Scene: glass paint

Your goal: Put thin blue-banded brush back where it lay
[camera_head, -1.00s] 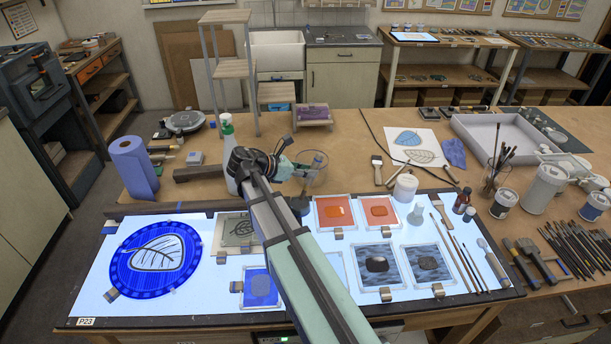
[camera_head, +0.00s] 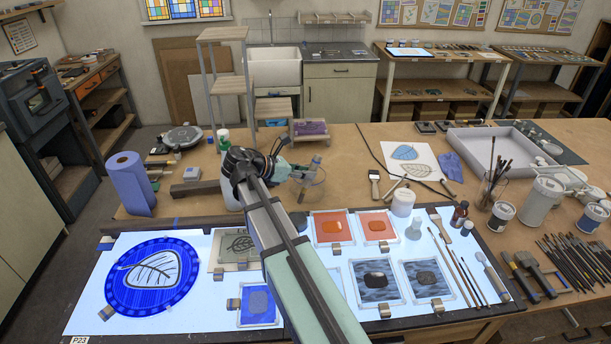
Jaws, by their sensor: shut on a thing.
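My gripper (camera_head: 297,171) is above the brown bench behind the light table. It is shut, with its fingertips at a clear glass jar (camera_head: 318,180). The thin blue-banded brush cannot be made out clearly at the jaws; the fingers, the jar and my arm hide much of that spot. Several thin brushes (camera_head: 457,262) lie side by side on the right of the lit panel (camera_head: 205,318). I cannot tell a blue band on any of them.
Glass tiles (camera_head: 378,278) and a blue leaf disc (camera_head: 150,278) lie on the lit panel. A white pot (camera_head: 403,203) and a brown bottle (camera_head: 460,213) stand near its back right. A spray bottle (camera_head: 224,140) and blue roll (camera_head: 131,182) stand left. A jar of brushes (camera_head: 490,188) stands right.

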